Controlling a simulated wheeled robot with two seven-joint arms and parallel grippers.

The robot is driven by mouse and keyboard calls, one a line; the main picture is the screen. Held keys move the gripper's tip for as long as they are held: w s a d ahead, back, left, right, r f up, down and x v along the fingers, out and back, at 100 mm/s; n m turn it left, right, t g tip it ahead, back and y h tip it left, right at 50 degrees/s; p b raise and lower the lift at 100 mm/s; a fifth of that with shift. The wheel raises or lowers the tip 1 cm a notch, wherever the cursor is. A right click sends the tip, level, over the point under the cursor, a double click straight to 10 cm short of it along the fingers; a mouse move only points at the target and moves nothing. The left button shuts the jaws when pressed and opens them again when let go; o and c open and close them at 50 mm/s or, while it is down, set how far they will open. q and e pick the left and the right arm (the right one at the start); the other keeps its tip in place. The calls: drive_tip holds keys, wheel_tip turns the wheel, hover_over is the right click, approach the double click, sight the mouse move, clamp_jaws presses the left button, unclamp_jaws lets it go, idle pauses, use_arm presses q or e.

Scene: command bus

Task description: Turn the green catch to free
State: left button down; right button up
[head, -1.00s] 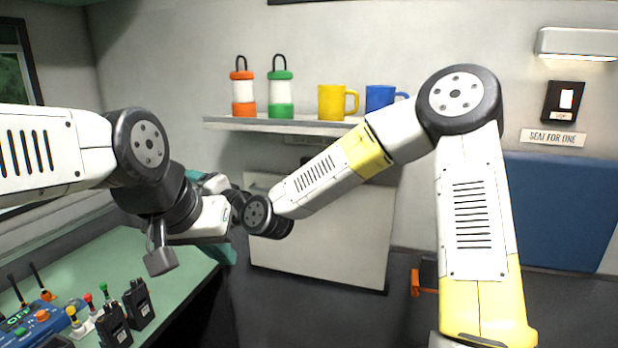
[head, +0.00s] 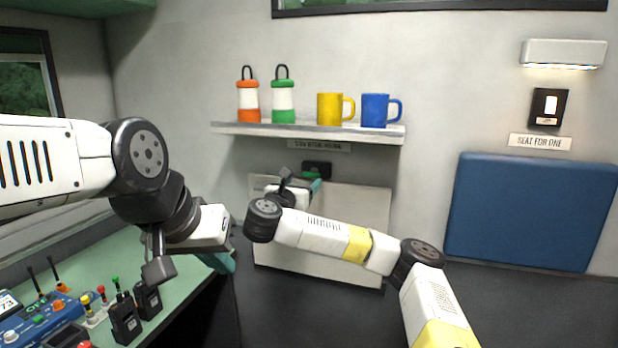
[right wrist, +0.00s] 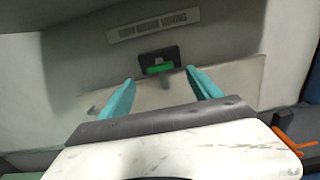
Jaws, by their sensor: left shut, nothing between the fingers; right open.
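The green catch (right wrist: 159,69) is on a black plate (right wrist: 158,56) on the wall, above a pale panel. In the right wrist view it looks like a level green bar with a small grey piece below it. In the head view the black plate (head: 318,167) shows under the shelf, with the catch partly hidden by my right gripper (head: 315,185). In the right wrist view my right gripper (right wrist: 160,78) is open, its teal fingers either side of the catch; I cannot tell whether they touch it. My left gripper (head: 222,262) is shut and empty over the green desk.
The pale panel (head: 350,225) hangs below the plate. A shelf (head: 310,131) above holds two lanterns and two mugs. A blue pad (head: 530,213) is on the right wall. Radios (head: 125,318) and a blue console (head: 30,330) are on the desk (head: 90,260).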

sight(311, 173)
drive_tip(key=x, duration=0.7)
drive_tip(key=c, duration=1.4)
